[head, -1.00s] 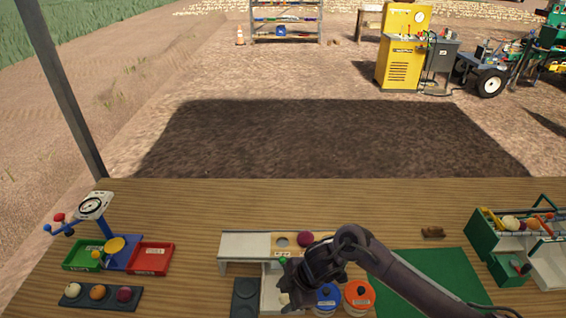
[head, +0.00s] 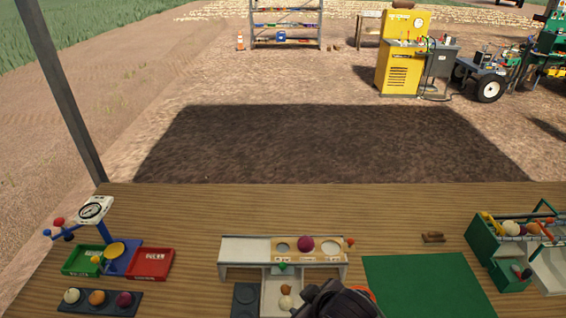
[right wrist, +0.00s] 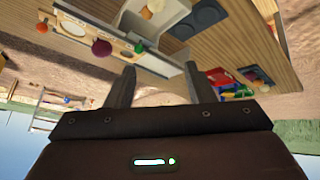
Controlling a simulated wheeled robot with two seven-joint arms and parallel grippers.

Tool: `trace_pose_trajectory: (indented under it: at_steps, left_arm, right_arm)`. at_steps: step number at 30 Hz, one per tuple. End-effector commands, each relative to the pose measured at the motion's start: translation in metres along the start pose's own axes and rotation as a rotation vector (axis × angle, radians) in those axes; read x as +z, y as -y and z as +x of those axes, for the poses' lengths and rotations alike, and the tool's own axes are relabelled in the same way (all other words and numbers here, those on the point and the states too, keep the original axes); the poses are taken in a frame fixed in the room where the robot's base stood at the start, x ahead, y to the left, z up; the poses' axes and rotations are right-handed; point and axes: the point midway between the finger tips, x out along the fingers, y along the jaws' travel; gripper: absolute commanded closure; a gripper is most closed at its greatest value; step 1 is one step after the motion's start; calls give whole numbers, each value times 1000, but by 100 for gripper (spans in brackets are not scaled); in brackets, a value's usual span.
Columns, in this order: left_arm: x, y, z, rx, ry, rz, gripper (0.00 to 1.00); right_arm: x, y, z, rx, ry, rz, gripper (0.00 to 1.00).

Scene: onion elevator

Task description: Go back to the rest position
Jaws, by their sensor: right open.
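My right gripper (head: 335,300) shows as a dark shape at the bottom edge of the head view, in front of the elevator stand. In the right wrist view its two fingers (right wrist: 157,85) are spread apart with nothing between them. The white and wood elevator stand (head: 245,250) is at the table's middle. A red onion (head: 305,243) sits on its wooden top panel, beside a round hole. A tan onion (head: 286,290) and a pale one (head: 286,303) are in the lower channel. My left gripper is not in view.
A blue scale (head: 120,258) with a green tray (head: 80,262) and a red tray (head: 150,263) stands left. A dark holder (head: 130,308) carries three onions. A green mat (head: 425,285) is right of the stand, with a filled green toolbox (head: 485,240) beyond. The table's back is clear.

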Motion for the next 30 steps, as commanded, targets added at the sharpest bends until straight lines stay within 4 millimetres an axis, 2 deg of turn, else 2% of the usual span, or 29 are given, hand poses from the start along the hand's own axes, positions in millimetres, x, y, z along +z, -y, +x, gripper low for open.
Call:
trace_pose_trajectory:
  at_steps: [1, 6, 18, 19, 26, 30]
  left_arm:
    - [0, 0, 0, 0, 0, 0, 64]
    - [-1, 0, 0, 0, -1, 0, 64]
    - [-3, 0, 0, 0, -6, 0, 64]
    - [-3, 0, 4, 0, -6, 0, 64]
    - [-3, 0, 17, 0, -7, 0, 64]
    - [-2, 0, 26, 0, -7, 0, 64]
  right_arm:
    - [17, -5, -12, 14, 39, 77, 51]
    - [64, -22, -43, 60, 153, 269, 51]
    - [148, -32, -110, 111, 365, 582, 51]
    - [152, -31, -95, 108, 365, 574, 51]
    - [179, -25, -37, 100, 377, 568, 51]
    - [202, -18, 3, 93, 390, 567, 51]
